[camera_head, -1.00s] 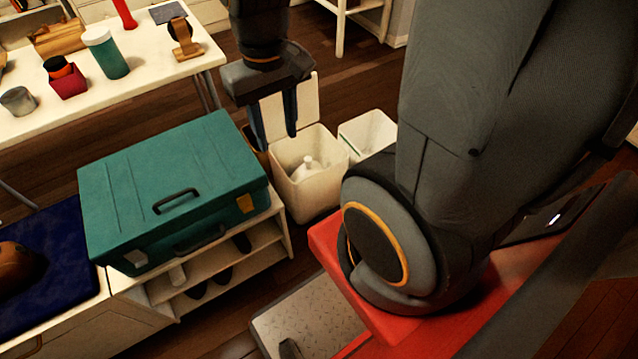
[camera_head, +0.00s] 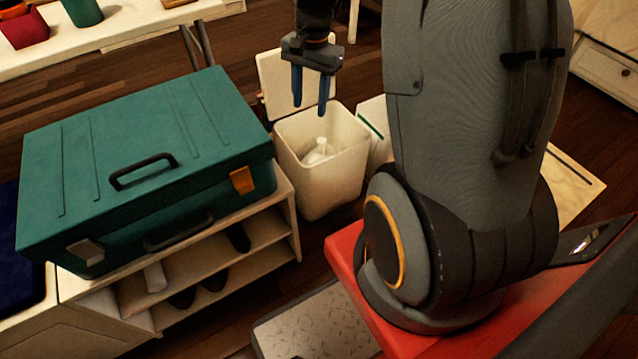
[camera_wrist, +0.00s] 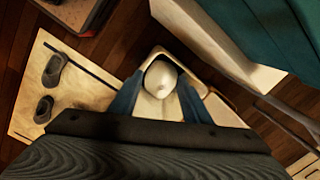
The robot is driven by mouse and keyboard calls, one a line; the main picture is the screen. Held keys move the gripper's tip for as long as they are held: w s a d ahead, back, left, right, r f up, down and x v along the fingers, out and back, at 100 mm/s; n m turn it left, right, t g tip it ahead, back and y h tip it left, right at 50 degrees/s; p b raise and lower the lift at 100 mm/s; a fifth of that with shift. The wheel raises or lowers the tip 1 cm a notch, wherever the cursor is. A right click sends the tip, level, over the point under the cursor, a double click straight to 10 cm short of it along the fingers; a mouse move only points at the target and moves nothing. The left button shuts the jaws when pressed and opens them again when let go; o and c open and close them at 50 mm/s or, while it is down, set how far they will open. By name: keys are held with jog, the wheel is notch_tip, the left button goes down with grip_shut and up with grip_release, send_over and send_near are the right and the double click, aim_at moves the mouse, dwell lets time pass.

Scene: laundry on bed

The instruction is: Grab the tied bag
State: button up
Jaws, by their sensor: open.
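The tied bag (camera_head: 318,152) is white with a knotted top and sits inside a cream bin (camera_head: 328,195). The bin stands on the floor with its lid (camera_head: 287,80) raised at the back. My gripper (camera_head: 311,108) is open and empty, pointing down above the bin opening, with its blue fingers apart. In the wrist view the bag (camera_wrist: 160,78) shows between the two fingers, below them, inside the bin. Part of the bag is hidden by the bin walls, and my gripper body covers the lower part of the wrist view.
A teal suitcase (camera_head: 75,150) lies on a shelf unit (camera_head: 268,228) with shoes, left of the bin. A second pale bin (camera_head: 372,112) stands right of it, partly hidden by my arm. A white table (camera_head: 120,38) is behind. Slippers (camera_wrist: 54,70) lie on a mat in the wrist view.

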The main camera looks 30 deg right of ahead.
aim_at(322, 146)
jog(key=w+d+f+m+b, duration=0.2)
jog(key=w+d+f+b, duration=0.1)
jog(key=f, duration=0.5)
jog(key=w+d+f+m+b, duration=0.3)
jog(key=f+b, duration=0.3)
jog(key=f, duration=0.2)
jog(key=w+d+f+m+b, duration=0.3)
jog(key=w+d+f+b, duration=0.1)
jog(key=f, duration=0.4)
jog(key=shift+w+d+f+y+b, duration=0.2)
jog(key=shift+w+d+y+b, duration=0.15)
jog(key=shift+d+b, duration=0.2)
notch_tip(322, 146, down, 2)
jog(key=shift+a+f+b, duration=0.1)
jog(key=shift+f+b, duration=0.1)
jog(key=shift+b, duration=0.25)
jog(key=shift+w+a+f+b, duration=0.15)
jog(key=shift+f+b, duration=0.45)
jog(key=shift+f, duration=0.3)
jog(key=shift+w+a+f+b, duration=0.1)
jog(key=shift+a+f+b, duration=0.1)
jog(key=shift+f+b, duration=0.55)
jog(key=shift+w+a+f+b, duration=0.15)
jog(key=shift+f+b, duration=0.25)
jog(key=shift+f, duration=0.65)
jog(key=shift+s, duration=0.1)
grip_shut()
jog(key=shift+r, duration=0.1)
